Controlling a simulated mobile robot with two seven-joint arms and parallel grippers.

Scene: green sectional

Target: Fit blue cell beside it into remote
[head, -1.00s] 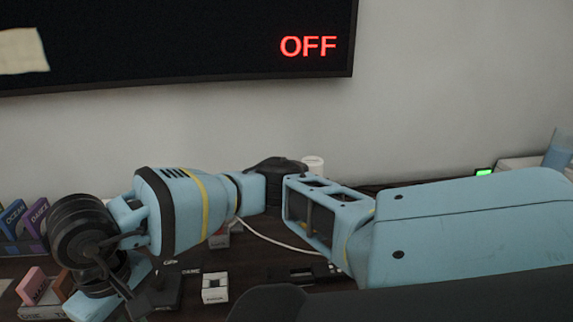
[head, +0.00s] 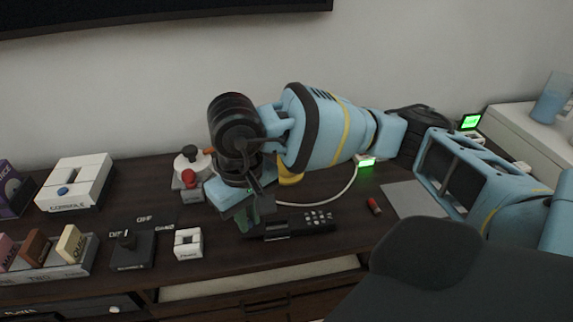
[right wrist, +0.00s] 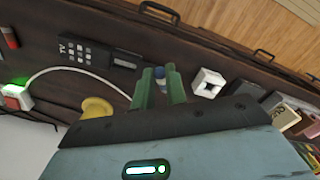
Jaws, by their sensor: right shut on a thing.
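My right gripper (head: 247,218) comes in from the right and hangs just left of the remote in the head view. In the right wrist view its green fingers (right wrist: 160,80) are shut on the blue cell (right wrist: 159,72), which shows as a small blue and pale end between them. The fingers hide most of the cell. The black remote (head: 318,220) lies on the dark table with pale buttons at one end and a slot at the other, nearer the gripper. It also shows in the right wrist view (right wrist: 84,54), left of the fingers. My left gripper is out of view.
A red cell (head: 374,206) lies right of the remote, near a grey pad (head: 412,200). A white cable (head: 335,196) runs behind the remote. A white holed block (head: 188,244) and a black joystick box (head: 133,252) stand to the left. A yellow object (head: 290,177) is behind.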

